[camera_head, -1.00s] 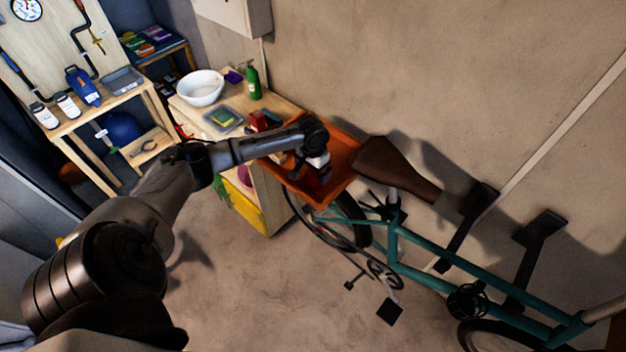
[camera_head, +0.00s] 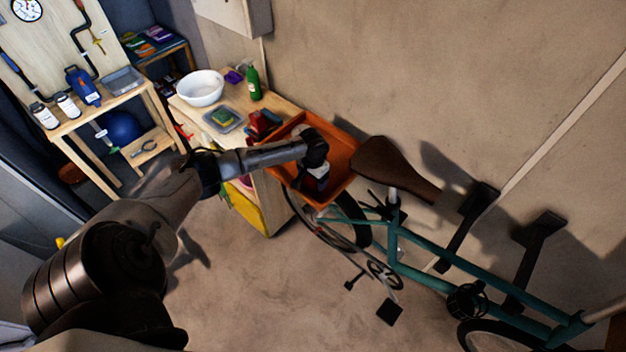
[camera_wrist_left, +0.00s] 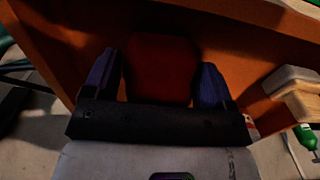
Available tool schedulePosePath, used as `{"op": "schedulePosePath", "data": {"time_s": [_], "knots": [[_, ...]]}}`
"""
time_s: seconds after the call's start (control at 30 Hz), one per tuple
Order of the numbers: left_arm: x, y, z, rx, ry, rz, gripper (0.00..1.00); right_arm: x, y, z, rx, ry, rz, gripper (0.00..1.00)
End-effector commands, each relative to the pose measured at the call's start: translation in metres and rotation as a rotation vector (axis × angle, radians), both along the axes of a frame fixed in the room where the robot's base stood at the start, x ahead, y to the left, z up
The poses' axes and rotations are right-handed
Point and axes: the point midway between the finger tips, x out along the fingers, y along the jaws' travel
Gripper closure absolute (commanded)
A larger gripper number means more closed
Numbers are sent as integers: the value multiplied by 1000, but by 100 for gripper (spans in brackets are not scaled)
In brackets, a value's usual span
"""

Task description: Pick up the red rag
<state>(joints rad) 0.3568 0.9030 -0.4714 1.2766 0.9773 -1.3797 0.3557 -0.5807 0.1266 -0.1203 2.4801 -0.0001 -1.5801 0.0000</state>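A dark red, block-like patch, apparently the red rag (camera_wrist_left: 162,68), shows between my left fingers in the left wrist view, against the inside of the orange tray (camera_wrist_left: 255,58). My left gripper (camera_wrist_left: 157,75) has its two blue fingers wide apart, one on each side of the rag. Whether they touch it is not clear. In the head view my left gripper (camera_head: 316,182) points down into the orange tray (camera_head: 342,163), and my wrist hides the rag there. My right gripper is not in view.
The wooden bench (camera_head: 285,108) left of the tray holds red items (camera_head: 262,122), a sponge dish (camera_head: 222,118), a white bowl (camera_head: 200,88) and a green bottle (camera_head: 253,83). A teal bicycle (camera_head: 430,250) with a brown saddle (camera_head: 392,166) stands close on the right.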

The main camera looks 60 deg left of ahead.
Motion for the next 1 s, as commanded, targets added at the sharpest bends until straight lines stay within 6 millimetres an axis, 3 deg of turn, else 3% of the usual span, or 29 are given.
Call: {"op": "schedulePosePath", "data": {"time_s": [0.3, 0.57, 1.0], "knots": [[0, 0, 0, 0, 0, 0, 51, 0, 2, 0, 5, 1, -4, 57], [0, 0, 4, 0, -1, 0, 52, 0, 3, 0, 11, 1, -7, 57], [0, 1, 72, 1, -2, 0, 52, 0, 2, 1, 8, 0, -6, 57]]}}
